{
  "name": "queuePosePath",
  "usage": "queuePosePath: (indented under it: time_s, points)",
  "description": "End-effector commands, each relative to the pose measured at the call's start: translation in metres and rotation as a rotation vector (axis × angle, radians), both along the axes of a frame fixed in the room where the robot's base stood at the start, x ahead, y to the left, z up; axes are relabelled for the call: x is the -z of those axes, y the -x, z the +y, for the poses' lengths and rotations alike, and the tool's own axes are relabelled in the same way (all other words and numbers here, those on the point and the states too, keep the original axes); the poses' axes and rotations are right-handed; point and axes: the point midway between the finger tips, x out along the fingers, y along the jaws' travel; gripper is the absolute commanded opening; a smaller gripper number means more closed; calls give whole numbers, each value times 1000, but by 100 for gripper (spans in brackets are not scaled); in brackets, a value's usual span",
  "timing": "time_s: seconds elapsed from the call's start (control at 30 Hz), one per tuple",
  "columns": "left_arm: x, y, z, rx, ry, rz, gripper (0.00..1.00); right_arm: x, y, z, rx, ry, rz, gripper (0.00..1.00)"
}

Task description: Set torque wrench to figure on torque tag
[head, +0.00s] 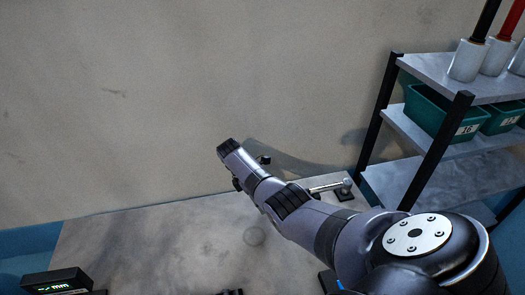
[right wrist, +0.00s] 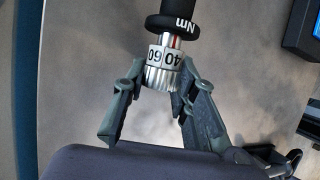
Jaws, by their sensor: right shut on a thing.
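The torque wrench shows in the right wrist view as a black sleeve marked "Nm", a white scale collar (right wrist: 165,56) and a ribbed silver ring (right wrist: 162,76). In the head view a silver shaft (head: 327,187), likely part of the wrench, shows beyond my right arm, which hides the rest. No torque tag can be made out. My left gripper is out of view.
The grey bench (head: 150,240) is mostly clear at the left. A black display box (head: 55,281) reading "mm" stands at its near left. A shelf rack (head: 440,140) with green bins (head: 437,110) stands at the right. A bare wall is behind.

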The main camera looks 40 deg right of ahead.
Motion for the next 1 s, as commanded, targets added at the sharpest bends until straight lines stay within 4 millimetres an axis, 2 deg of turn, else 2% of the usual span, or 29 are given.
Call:
queuePosePath:
  time_s: [0.2, 0.23, 0.53, 0.87, 1.0]
  points:
    - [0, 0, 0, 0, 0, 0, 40, 1, 1, 0, 0, 1, 3, 0]
    - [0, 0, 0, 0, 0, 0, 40, 1, 1, 0, 0, 1, 3, 27]
    - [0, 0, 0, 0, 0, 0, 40, 0, 0, 0, 1, 1, 0, 47]
    - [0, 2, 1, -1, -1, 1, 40, -2, -1, 0, 1, 1, -1, 47]
    - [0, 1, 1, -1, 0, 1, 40, -15, -8, 4, 0, 1, -4, 47]
